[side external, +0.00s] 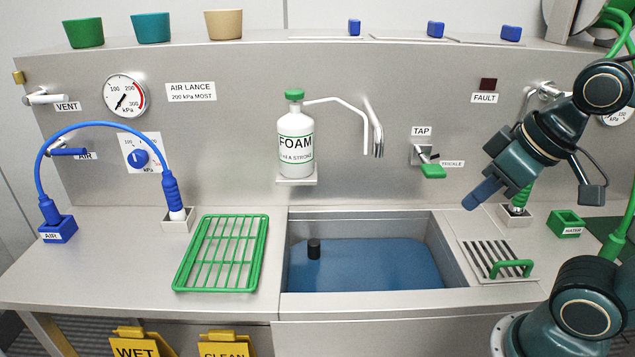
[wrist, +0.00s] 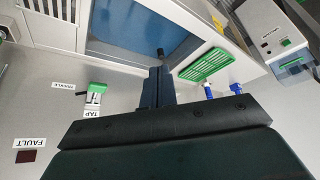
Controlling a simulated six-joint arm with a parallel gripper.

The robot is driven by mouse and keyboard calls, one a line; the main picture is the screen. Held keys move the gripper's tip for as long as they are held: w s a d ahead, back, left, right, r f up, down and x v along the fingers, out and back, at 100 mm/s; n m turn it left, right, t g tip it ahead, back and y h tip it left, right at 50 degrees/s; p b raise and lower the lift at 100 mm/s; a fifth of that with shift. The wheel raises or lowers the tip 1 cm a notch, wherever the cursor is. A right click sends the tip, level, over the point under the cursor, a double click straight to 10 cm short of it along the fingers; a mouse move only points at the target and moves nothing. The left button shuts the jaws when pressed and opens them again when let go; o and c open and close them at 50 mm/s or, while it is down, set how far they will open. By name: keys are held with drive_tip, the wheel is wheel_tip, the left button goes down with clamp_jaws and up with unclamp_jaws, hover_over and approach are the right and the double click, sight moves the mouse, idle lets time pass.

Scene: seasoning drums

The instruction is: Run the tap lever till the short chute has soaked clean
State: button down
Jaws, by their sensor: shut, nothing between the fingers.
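The tap lever (side external: 433,170) has a green grip and sits on the back panel under the TAP label, above the sink's right part. It also shows left of my fingers in the wrist view (wrist: 97,88). The spout (side external: 377,135) hangs over the sink; I cannot make out a stream from it. The sink (side external: 458,270) holds blue water (side external: 375,262) with a short black post (side external: 314,248) standing in it. I cannot pick out a short chute. My gripper (side external: 470,203) is shut and empty, right of and lower than the lever, apart from it; the wrist view shows its closed fingers (wrist: 158,85).
A foam bottle (side external: 295,145) stands on a bracket left of the spout. A green rack (side external: 178,265) lies left of the sink. A slotted drain plate with a green handle (side external: 512,268) is at the right. A blue air hose (side external: 110,124) arches at the far left.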

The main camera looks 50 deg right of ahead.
drive_tip(key=shift+r, duration=0.1)
idle(0.3)
wheel_tip(320, 180, up, 7)
drive_tip(key=n+g, duration=0.6)
drive_tip(key=n, duration=0.3)
hover_over(435, 169)
drive_tip(key=shift+w, duration=0.1)
drive_tip(key=shift+f, duration=0.2)
wheel_tip(435, 169, down, 14)
drive_tip(key=shift+r, duration=0.1)
idle(0.4)
drive_tip(key=shift+t, duration=0.3)
